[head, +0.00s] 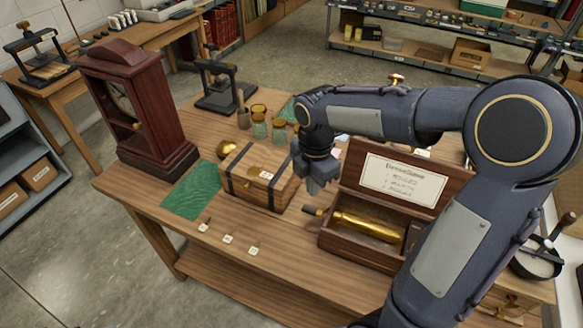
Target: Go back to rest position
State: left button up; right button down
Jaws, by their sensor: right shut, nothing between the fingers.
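My right arm reaches in from the right over the wooden table (130,190). My right gripper (313,187) points down, shut and empty. In the picture it is between a small wooden chest (262,177) with dark bands and an open wooden case (335,243) holding a brass cylinder (368,227). I cannot tell whether it touches the chest's right end. My left gripper is not in view.
A tall dark wooden clock (150,110) stands on the table's left end. A green cloth (193,190), small tags (228,239), glass jars (279,131) and a black press (222,90) are also on it. Grey floor (60,250) is free at lower left.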

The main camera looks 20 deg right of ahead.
jog(key=s+a+r+m+t+y, duration=0.1)
jog(key=s+a+m+t+y, duration=0.1)
jog(key=s+m, duration=0.6)
jog(key=s+a+r+m+t+y, duration=0.1)
jog(key=s+a+r+m+t, duration=0.1)
jog(key=s+m, duration=0.7)
jog(key=m+t, duration=0.1)
jog(key=m, duration=0.4)
jog(key=shift+a+r+t+y, duration=0.15)
jog(key=shift+r+t+y, duration=0.15)
jog(key=shift+y, duration=0.1)
jog(key=shift+s, duration=0.1)
